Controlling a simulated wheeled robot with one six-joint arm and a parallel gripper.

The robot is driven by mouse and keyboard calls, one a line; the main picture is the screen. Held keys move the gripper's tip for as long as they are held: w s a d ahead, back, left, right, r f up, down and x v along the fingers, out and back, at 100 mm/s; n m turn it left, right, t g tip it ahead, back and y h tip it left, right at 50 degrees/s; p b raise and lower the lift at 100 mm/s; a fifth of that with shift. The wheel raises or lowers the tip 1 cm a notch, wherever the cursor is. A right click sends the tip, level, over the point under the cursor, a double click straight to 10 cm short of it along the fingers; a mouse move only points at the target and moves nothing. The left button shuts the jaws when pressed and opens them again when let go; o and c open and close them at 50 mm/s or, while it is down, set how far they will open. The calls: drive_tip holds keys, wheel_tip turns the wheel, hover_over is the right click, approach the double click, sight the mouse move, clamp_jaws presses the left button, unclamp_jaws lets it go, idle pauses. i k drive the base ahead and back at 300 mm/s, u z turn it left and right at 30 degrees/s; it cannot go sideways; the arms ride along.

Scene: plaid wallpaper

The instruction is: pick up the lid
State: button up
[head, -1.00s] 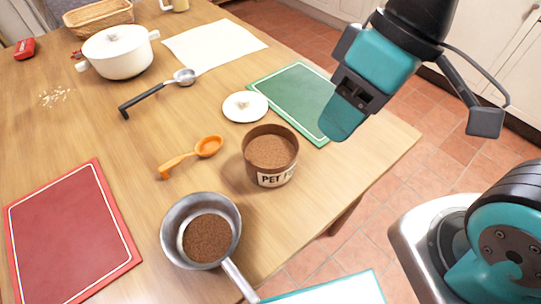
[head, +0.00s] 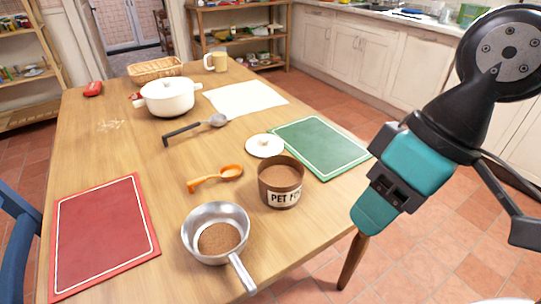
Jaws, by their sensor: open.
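A round cream-white lid (head: 265,146) with a small knob lies flat on the wooden table, behind the brown pet food tub (head: 281,190) and left of the green board (head: 320,147). The tub is open at the top and full of brown food. My gripper (head: 371,214) points down at the table's right edge, to the right of the tub and in front of the green board. It is open and holds nothing that shows; its fingers overlap in this view. The lid is apart from it, behind and to the left.
A saucepan (head: 200,238) with brown food stands at the front, near an orange scoop (head: 231,172). A ladle (head: 217,121), white pot (head: 168,100), basket (head: 155,69), mug (head: 216,62) and white sheet (head: 245,97) lie farther back. A red board (head: 103,235) is at left.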

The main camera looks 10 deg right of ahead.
sight(263, 147)
drive_tip(key=z, duration=0.45)
drive_tip(key=i, duration=0.6)
drive_tip(key=u, duration=1.35)
